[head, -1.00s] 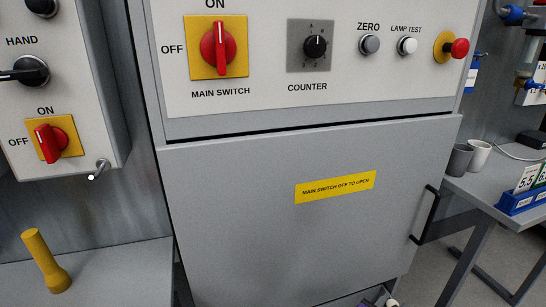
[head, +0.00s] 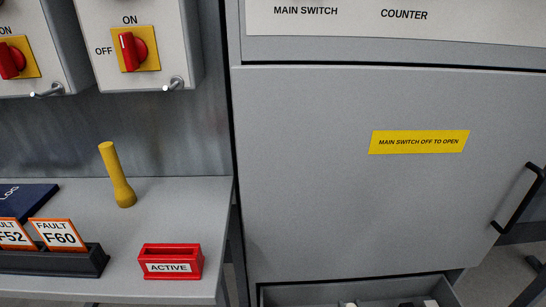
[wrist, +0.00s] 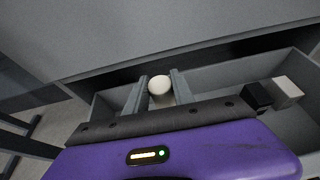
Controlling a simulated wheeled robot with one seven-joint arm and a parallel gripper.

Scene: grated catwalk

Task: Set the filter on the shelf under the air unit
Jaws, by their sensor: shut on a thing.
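My gripper (wrist: 158,98) shows in the wrist view as a purple body with a black bar. It is shut on a pale, round-ended piece (wrist: 160,85), which shows just beyond the black bar. Only the end of this piece shows, so I cannot tell for certain that it is the filter. The gripper is over an open grey drawer (wrist: 215,76) at the foot of the cabinet. In the head view my gripper is out of sight. No air unit or shelf under one can be made out in either view.
The drawer, holding a black-and-white block (wrist: 287,88), juts out below the cabinet door (head: 330,200). Left of it is a grey bench (head: 205,225) with a yellow flashlight (head: 118,178), a red ACTIVE holder (head: 171,262), a black card rack (head: 70,264) and a dark blue book (head: 28,199).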

